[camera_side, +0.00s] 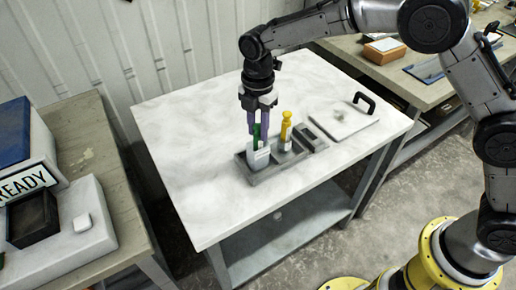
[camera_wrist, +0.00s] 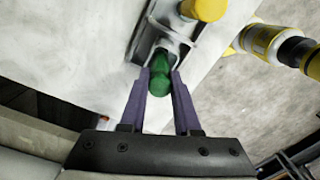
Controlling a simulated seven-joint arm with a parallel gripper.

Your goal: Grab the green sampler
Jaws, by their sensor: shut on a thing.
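The green sampler (camera_side: 256,137) stands upright in the left part of a grey holder (camera_side: 266,178), its lower part behind a pale cup-like front. My gripper (camera_side: 264,138) points down over it, with its purple fingers on either side of the sampler's top. In the wrist view, the green sampler (camera_wrist: 159,76) sits between the two fingers of my gripper (camera_wrist: 160,84), which is shut on it. A yellow sampler (camera_side: 286,131) stands just to the right in the same holder, and its yellow top (camera_wrist: 203,9) shows in the wrist view.
The holder rests on a white marble-look table (camera_side: 200,170). A square plate with a dark handle (camera_side: 340,118) lies right of the holder. A side bench (camera_side: 75,145) at left carries a box with a "READY" sign (camera_side: 28,184). The table's left and front areas are clear.

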